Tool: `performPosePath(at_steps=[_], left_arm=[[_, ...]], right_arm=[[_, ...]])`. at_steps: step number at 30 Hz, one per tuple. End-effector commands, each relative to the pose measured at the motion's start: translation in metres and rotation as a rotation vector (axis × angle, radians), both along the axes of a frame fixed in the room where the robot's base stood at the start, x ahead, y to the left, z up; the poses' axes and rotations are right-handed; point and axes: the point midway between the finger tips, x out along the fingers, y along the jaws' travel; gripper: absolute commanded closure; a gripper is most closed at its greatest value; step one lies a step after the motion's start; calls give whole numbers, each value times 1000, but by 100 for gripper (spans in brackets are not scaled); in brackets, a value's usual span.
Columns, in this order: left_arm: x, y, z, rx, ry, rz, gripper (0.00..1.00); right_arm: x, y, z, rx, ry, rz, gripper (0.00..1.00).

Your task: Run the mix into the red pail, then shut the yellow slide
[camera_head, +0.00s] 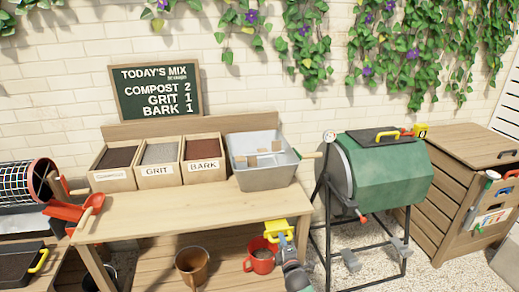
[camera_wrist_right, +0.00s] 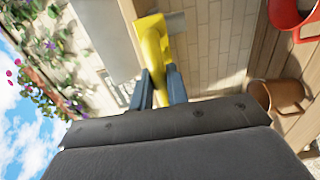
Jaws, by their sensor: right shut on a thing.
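The yellow slide (camera_head: 275,231) sits at the front right of the wooden bench. My right gripper (camera_head: 284,241) is shut on its yellow handle, which also shows between the fingers in the wrist view (camera_wrist_right: 153,48). The red pail (camera_head: 259,267) stands on the lower shelf, just below and left of the slide. Brownish material shows inside the pail, partly hidden by the slide and gripper. Part of the red pail also shows at the top right of the wrist view (camera_wrist_right: 287,15). My left gripper is not in view.
A brown pot (camera_head: 193,268) stands left of the red pail. Above, the bench holds bins of compost, grit and bark (camera_head: 205,171) and a grey tub (camera_head: 266,178). A green drum (camera_head: 385,170) on a black frame stands close on the right.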

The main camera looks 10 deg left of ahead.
Motion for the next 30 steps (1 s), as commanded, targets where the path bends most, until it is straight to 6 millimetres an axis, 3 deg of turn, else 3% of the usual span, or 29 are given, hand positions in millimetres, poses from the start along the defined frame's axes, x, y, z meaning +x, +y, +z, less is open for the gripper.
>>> performPosePath(at_steps=[15,30], left_arm=[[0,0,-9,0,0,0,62],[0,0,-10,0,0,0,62]], right_arm=[[20,6,0,0,-2,0,100],[24,7,0,0,-1,0,100]])
